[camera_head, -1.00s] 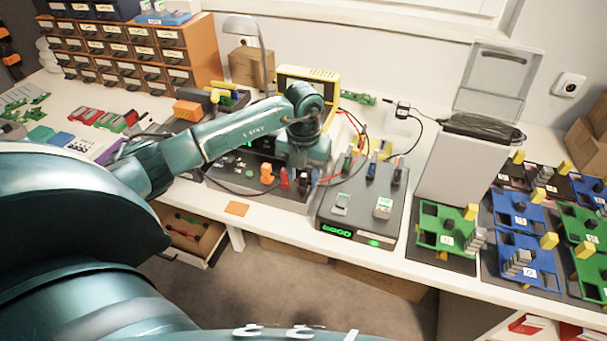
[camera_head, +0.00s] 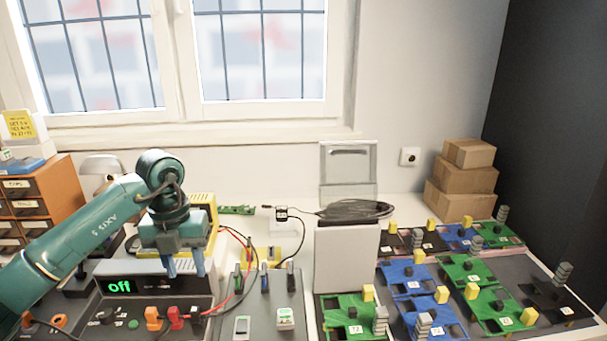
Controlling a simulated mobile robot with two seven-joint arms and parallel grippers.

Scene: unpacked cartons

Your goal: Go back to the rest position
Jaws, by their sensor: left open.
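My left gripper (camera_head: 186,268) is in the head view at the left, pointing down. Its two blue fingers are apart, with nothing seen between them. It hangs in front of a grey power unit (camera_head: 150,283) whose green display reads "off". Red and orange plugs (camera_head: 174,318) stand on the panel below the fingers. My right gripper is outside the picture.
A grey tester box (camera_head: 262,312) with cables stands to the right of the gripper. Green and blue fixture boards (camera_head: 408,276) cover the right side. Cartons (camera_head: 461,182) are stacked at the back right. Orange drawers (camera_head: 55,192) are at the left.

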